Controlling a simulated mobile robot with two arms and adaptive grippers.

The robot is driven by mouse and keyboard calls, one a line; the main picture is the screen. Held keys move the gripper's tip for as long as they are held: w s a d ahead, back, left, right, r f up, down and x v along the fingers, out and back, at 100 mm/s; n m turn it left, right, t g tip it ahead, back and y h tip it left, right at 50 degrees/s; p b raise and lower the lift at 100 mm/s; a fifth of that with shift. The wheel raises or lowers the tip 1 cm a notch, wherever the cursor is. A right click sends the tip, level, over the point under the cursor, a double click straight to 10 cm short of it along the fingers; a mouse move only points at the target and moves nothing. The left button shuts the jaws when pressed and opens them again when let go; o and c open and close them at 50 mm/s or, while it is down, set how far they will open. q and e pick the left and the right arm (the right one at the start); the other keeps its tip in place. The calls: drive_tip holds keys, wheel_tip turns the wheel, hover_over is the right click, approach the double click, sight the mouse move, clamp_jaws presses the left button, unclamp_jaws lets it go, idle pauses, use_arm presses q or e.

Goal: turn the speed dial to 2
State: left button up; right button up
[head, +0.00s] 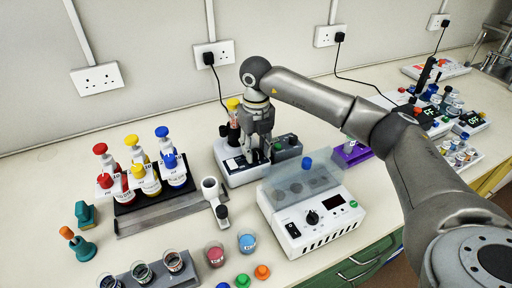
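A white device with a translucent lid (303,207) stands at the front centre. Its front panel has a black dial (312,217), a rocker switch, a small dark display and a green button. The dial's markings are too small to read. My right gripper (257,160) points down over a second, grey-white device (240,176) behind it. That device's controls are mostly hidden by the gripper. Whether the fingers touch anything, or how far apart they are, is not clear. My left gripper is not in view.
A rack (165,208) of red, yellow and blue capped bottles stands left. Cups (215,254) and coloured caps stand at the front. My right arm spans the right side. Bare bench lies left of the bottles.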

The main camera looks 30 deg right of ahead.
sight(256, 151)
wheel_tip(256, 151, up, 12)
idle(0.5)
idle(0.3)
